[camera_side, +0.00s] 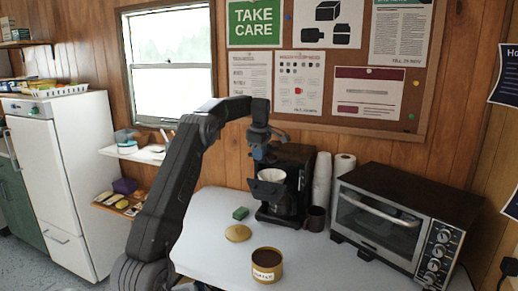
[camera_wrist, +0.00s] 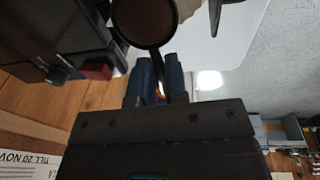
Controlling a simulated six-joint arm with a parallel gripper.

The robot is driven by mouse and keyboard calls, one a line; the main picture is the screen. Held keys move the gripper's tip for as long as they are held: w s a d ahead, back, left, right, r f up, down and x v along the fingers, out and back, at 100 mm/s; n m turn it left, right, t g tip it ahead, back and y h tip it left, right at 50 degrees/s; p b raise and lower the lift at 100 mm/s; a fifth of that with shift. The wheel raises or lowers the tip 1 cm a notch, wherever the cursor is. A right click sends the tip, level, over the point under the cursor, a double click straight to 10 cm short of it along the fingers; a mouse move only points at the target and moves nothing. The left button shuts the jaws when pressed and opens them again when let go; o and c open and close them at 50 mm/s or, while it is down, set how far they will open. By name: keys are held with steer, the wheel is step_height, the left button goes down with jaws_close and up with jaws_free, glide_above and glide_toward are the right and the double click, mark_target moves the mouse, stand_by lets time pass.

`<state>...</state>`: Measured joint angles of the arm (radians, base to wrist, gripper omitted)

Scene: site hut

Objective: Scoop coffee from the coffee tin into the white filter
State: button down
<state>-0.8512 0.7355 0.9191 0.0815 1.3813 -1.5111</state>
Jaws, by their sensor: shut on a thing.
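The coffee tin (camera_side: 266,274), a gold can with a label and dark coffee inside, stands open at the table's front. The white filter (camera_side: 271,175) sits in the black coffee maker (camera_side: 300,160) behind it. My gripper (camera_side: 258,153) is at the coffee maker's front, above and slightly left of the filter. In the wrist view, my gripper's blue fingers (camera_wrist: 158,75) are shut on the thin dark handle of a scoop (camera_wrist: 161,68). Its round bowl looks dark brown inside, as if holding coffee. The scoop is hard to make out in the side view.
A tan round lid (camera_side: 238,233) and a green sponge (camera_side: 240,213) lie left of the tin. The table's front left is clear.

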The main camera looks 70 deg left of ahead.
steer(key=shift+d+m+y, duration=0.3)
steer(key=shift+d+y, duration=0.05)
steer(key=shift+y, duration=0.85)
steer(key=y, duration=0.2)
steer(key=m+t+y, duration=0.1)
steer(key=y, duration=0.1)
steer(key=shift+w+d+f, duration=0.15)
steer(key=shift+w+d, duration=0.05)
steer(key=shift+d, duration=0.15)
steer(key=y, duration=0.1)
steer(key=m+t+y, duration=0.1)
steer(key=m+y, duration=0.1)
steer(key=shift+w+d+r+t, duration=0.15)
steer(key=shift+d+r+t, duration=0.15)
steer(key=shift+r, duration=0.15)
steer(key=shift+a, duration=0.1)
